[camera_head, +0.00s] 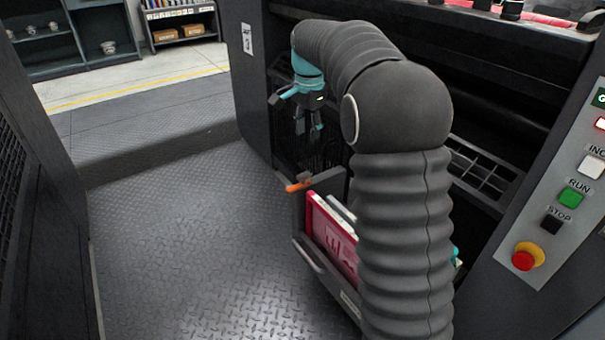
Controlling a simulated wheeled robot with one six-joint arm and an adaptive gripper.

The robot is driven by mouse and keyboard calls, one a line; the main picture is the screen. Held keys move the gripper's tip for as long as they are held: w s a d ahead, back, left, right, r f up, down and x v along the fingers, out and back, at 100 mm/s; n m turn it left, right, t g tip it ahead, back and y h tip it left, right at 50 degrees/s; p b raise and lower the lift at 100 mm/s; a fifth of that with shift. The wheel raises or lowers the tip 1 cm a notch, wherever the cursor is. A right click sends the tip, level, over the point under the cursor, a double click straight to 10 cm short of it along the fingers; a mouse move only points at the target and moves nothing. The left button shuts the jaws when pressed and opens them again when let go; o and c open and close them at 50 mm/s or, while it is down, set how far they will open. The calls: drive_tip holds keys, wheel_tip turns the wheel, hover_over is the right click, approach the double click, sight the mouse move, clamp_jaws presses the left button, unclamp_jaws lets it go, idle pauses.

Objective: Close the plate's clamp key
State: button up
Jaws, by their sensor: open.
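An orange-tipped lever (298,186), which looks like the clamp key, sticks out to the left at the top of a dark holder near the picture's middle. Its exact turn is hard to judge from here. A red plate (333,238) with a pale edge stands in the open dark tray (312,262) below it, partly hidden by my arm. My gripper (308,128) is open and empty, pointing down, above and slightly right of the lever and apart from it.
The dark machine body stands behind my gripper and right of the tray. A control panel with a green run button (571,196) and a red stop knob (524,258) is at the right. The metal floor (190,245) left of the tray is clear. Shelves (180,22) stand far back.

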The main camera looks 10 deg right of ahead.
sight(304, 174)
drive_tip(key=shift+m+g, duration=0.4)
drive_tip(key=shift+m, duration=0.5)
drive_tip(key=w+f, duration=0.1)
drive_tip(key=f, duration=0.5)
drive_tip(key=w+f+b, duration=0.1)
drive_tip(key=w+f, duration=0.1)
drive_tip(key=f, duration=0.4)
drive_tip(key=w+f+b, duration=0.1)
drive_tip(key=f, duration=0.5)
drive_tip(key=shift+w, duration=0.25)
clamp_jaws()
